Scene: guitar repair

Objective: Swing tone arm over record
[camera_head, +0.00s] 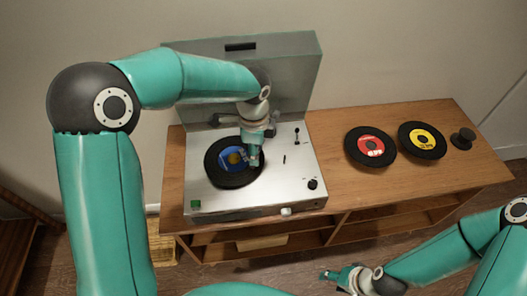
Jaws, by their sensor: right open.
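The turntable (300,170) is a silver box on the wooden cabinet, with its grey lid (295,75) raised at the back. A black record (220,178) with a blue and yellow label lies on its left part. My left gripper (254,160) points down over the right side of this record, close above it. Whether its fingers are open or shut on something is too small to tell. I cannot make out the tone arm clearly; a small dark upright part (297,135) stands at the deck's back right. My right gripper (328,275) is open, low in front of the cabinet, away from the turntable.
On the wooden cabinet (330,120), right of the turntable, lie a record with a red label (370,147) and one with a yellow label (422,140). A small dark round object (462,138) is at the far right. The deck has a black knob (312,184) at front right.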

